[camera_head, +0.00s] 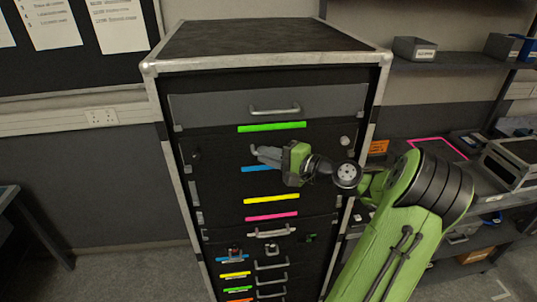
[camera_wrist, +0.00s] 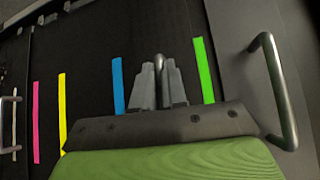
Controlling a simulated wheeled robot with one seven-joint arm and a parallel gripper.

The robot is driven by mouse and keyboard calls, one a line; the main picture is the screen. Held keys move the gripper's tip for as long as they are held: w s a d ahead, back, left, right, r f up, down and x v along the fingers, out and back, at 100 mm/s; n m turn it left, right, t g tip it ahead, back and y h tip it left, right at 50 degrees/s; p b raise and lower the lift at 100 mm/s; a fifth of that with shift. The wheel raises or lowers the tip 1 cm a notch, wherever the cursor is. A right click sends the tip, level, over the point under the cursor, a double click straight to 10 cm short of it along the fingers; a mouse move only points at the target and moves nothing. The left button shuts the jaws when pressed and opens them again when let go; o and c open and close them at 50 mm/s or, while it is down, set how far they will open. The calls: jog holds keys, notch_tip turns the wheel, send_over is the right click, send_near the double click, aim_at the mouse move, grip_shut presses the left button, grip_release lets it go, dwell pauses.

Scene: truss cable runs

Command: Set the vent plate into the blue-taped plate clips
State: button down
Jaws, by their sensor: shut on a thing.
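My gripper (camera_head: 262,152) is in front of the black cabinet face, between the green tape (camera_head: 272,127) and the blue tape (camera_head: 257,168). In the wrist view its two grey fingers (camera_wrist: 159,72) are closed around a grey rounded handle (camera_wrist: 160,58). The handle stands against a flat black surface, also between the blue tape (camera_wrist: 118,86) and the green tape (camera_wrist: 204,70). I cannot tell the vent plate's outline from the black face behind it, nor whether this handle is part of it. The plate clips are not clearly distinguishable; my gripper hides part of the blue tape.
A grey drawer with a bar handle (camera_head: 275,110) is above. Yellow tape (camera_head: 271,200) and pink tape (camera_head: 271,217) are below, then smaller handled drawers (camera_head: 271,265). The metal-edged cabinet top (camera_head: 265,40) is bare. A cluttered bench (camera_head: 490,185) stands to the right.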

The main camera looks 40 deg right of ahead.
jog(key=shift+f, duration=0.9)
dwell(2.1)
jog(key=c, duration=1.1)
grip_release()
jog(key=shift+w+d, duration=0.1)
jog(key=shift+w, duration=0.05)
jog(key=shift+f, duration=0.1)
jog(key=a+p+v, duration=0.1)
jog(key=a+v, duration=0.1)
jog(key=v, duration=0.8)
jog(key=s+a+v, duration=0.1)
jog(key=a+v, duration=0.1)
jog(key=v, duration=0.8)
jog(key=shift+s+a+f+p, duration=0.2)
jog(key=shift+s+a+p, duration=0.2)
jog(key=shift+a, duration=0.1)
